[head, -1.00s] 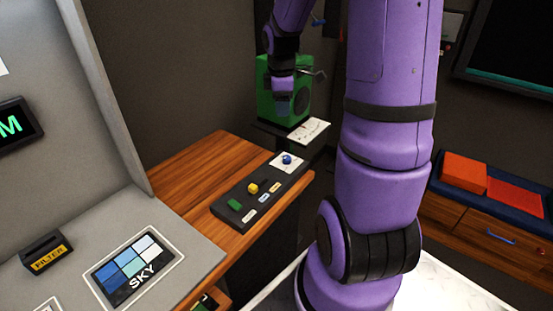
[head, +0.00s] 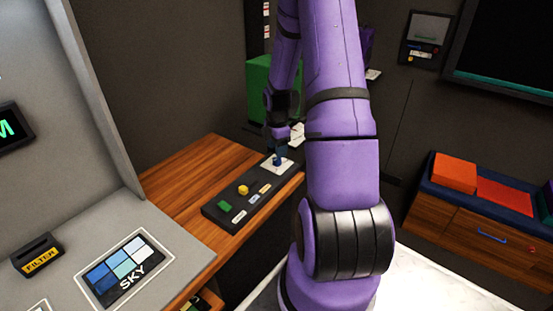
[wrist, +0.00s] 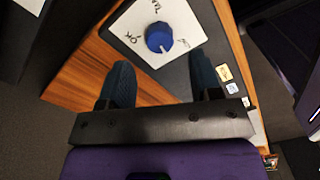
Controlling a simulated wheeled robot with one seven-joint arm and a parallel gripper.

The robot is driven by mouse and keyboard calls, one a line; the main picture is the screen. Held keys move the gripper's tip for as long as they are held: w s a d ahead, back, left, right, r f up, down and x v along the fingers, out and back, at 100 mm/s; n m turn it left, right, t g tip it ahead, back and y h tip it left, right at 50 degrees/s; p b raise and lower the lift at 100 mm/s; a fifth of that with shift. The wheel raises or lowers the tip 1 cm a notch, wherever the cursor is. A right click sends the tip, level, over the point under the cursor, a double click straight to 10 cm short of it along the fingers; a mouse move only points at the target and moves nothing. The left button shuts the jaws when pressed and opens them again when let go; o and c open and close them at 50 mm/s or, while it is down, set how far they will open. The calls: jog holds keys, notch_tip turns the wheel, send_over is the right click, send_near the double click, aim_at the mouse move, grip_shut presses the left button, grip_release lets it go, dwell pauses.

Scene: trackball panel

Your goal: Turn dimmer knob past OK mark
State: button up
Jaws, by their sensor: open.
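The blue dimmer knob (wrist: 159,38) sits on a white plate (wrist: 133,20) at the far end of the dark control panel (head: 222,214). In the wrist view a pale pointer line on the knob points toward the lower right. The OK mark (wrist: 131,38) is written on the plate to the left of the knob; other handwritten marks show above and to the right. My gripper (wrist: 161,84) is open, its two dark fingers apart, with the knob just beyond the gap between the fingertips. In the head view my gripper (head: 279,152) is over the knob and partly hides it.
The panel also holds a green button (head: 225,205), a yellow button (head: 243,189) and several small labels. It lies on a wooden desk (head: 185,170). A green box (head: 258,88) stands behind my arm. A grey console with a SKY display (head: 124,270) is at left.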

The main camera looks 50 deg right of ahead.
aim_at(277, 161)
jog(key=shift+f, duration=2.5)
jog(key=shift+c, duration=0.4)
jog(key=c, duration=0.9)
jog(key=shift+o, duration=0.2)
